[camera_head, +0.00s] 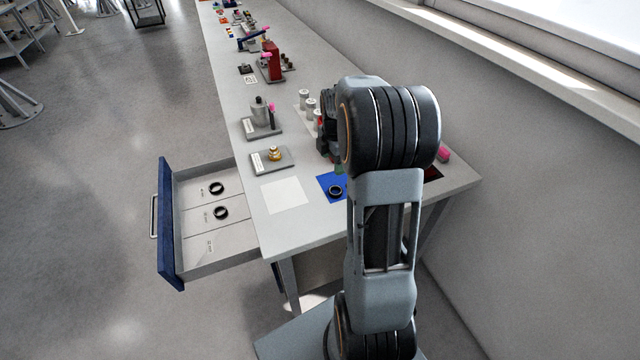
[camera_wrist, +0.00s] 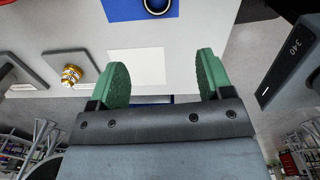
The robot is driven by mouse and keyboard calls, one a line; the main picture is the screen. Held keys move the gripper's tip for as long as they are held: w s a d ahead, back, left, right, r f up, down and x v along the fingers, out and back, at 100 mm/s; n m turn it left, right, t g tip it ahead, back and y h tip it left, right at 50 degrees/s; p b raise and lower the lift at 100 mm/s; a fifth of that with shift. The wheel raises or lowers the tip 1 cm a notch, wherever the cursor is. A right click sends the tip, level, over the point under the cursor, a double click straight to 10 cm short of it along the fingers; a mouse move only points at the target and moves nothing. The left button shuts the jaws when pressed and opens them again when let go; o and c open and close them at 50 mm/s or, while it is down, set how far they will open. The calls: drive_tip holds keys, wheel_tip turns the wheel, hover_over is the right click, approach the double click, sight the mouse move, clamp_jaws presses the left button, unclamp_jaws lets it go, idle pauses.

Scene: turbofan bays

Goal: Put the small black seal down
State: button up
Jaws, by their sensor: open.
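A black ring seal (camera_head: 335,195) lies flat on a blue square (camera_head: 325,181) on the bench. In the wrist view the ring (camera_wrist: 157,13) shows at the top edge, partly cut off, on the blue square (camera_wrist: 118,10). My gripper (camera_wrist: 162,72) is open, its two green fingers apart with nothing between them. The ring lies beyond the fingertips, not touching them. In the head view my arm hides most of the gripper. Two more black rings, one in the back (camera_head: 216,188) and one in the middle (camera_head: 221,212), lie in the open drawer (camera_head: 207,265).
A white square (camera_head: 285,195) on the bench is bare. Behind it stand a plate with a brass fitting (camera_head: 274,153) and a plate with a grey cylinder (camera_head: 259,112). The blue-fronted drawer sticks out left of the bench. A wall runs along the right.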

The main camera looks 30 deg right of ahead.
drive_tip(key=s+a+r+m+t, duration=0.2)
drive_tip(key=s+a+r+m, duration=0.2)
drive_tip(key=s+a+m, duration=0.4)
drive_tip(key=s+a+r+m+t, duration=0.2)
drive_tip(key=s+a+r+m, duration=0.2)
drive_tip(key=s+a+m, duration=0.4)
drive_tip(key=shift+a+r+m, duration=0.35)
drive_tip(key=shift+a+m, duration=0.45)
drive_tip(key=shift+a, duration=0.25)
drive_tip(key=shift+c, duration=0.5)
